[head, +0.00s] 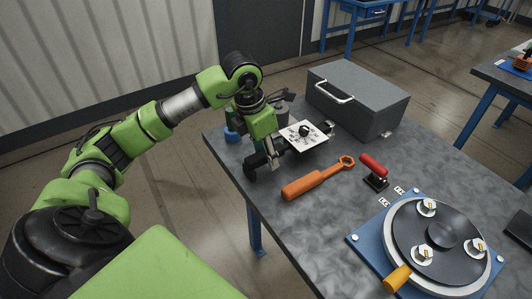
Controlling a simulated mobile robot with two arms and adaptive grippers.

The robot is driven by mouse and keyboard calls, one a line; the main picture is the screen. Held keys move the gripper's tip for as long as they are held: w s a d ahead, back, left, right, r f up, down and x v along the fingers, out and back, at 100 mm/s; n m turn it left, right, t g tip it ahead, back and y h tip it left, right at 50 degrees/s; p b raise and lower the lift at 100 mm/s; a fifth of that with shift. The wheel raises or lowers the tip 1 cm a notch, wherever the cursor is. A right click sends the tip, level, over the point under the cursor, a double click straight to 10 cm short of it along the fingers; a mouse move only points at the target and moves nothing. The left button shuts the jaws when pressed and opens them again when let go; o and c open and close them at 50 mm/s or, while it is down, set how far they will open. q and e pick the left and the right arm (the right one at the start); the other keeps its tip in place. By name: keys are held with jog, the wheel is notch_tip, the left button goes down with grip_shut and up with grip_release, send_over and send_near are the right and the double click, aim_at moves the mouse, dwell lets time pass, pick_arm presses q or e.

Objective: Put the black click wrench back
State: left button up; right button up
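My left gripper (267,156) is low over the back left part of the table, with dark parts at its end. Whether its fingers are open or shut on something cannot be made out. A white marked plate (293,133) lies just right of the gripper, with a dark round part on it and a small black piece (326,127) at its right edge. I cannot tell whether any of these dark shapes is the black click wrench. An orange wrench (317,180) with a ring end lies in front of the gripper, apart from it. My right gripper is out of view.
A grey toolbox (358,103) stands at the back. A red-handled tool (374,168) stands right of the orange wrench. A blue plate (366,252) with a round disc (441,232), several couplers and an orange handle (397,279) fills the front right. A blue object (232,134) is behind my gripper.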

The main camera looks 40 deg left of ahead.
pick_arm(q)
jog(key=v, duration=1.1)
jog(key=shift+s+r, duration=0.15)
jog(key=shift+r, duration=0.25)
